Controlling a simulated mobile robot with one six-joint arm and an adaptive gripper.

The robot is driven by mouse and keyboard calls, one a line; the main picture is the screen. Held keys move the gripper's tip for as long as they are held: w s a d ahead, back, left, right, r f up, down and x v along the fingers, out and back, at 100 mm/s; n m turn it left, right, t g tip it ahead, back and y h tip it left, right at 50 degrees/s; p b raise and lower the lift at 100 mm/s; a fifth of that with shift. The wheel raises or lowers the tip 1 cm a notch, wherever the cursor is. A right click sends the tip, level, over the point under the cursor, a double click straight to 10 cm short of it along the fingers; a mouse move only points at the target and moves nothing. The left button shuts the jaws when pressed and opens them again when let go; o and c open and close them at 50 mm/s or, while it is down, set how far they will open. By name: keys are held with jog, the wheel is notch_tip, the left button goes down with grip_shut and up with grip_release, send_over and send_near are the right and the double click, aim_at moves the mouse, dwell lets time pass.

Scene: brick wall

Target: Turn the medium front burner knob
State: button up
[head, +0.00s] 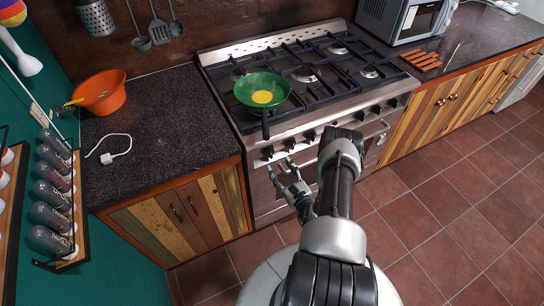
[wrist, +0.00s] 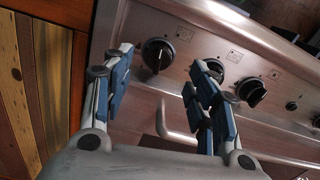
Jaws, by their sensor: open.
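A row of black burner knobs runs along the steel front panel of the stove. In the head view the left group shows a left knob (head: 267,153), a middle knob (head: 289,144) and a right knob (head: 310,136). My gripper (head: 281,168) is open and empty, just in front of and below these knobs. In the wrist view the left knob (wrist: 157,54) lies beyond and between the fingers of my gripper (wrist: 162,72), with no visible contact. Another knob (wrist: 215,67) is partly hidden by the right finger. A third knob (wrist: 251,92) is right of it. I cannot tell which is the medium front one.
A green pan (head: 278,99) with yellow contents sits on the front left of the stove (head: 330,75), its handle reaching the front edge above the knobs. An oven handle (wrist: 163,118) shows below the panel. The tiled floor (head: 440,200) on the right is clear.

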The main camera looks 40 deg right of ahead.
aim_at(272, 154)
jog(key=b+x, duration=0.1)
jog(key=x, duration=0.6)
jog(key=shift+w+d, duration=0.1)
jog(key=shift+w, duration=0.2)
jog(key=shift+c, duration=0.3)
jog(key=c, duration=0.9)
jog(key=shift+d+f+m+b, duration=0.1)
jog(key=shift+m+b, duration=0.5)
jog(key=shift+b, duration=0.1)
jog(key=shift+c, duration=0.3)
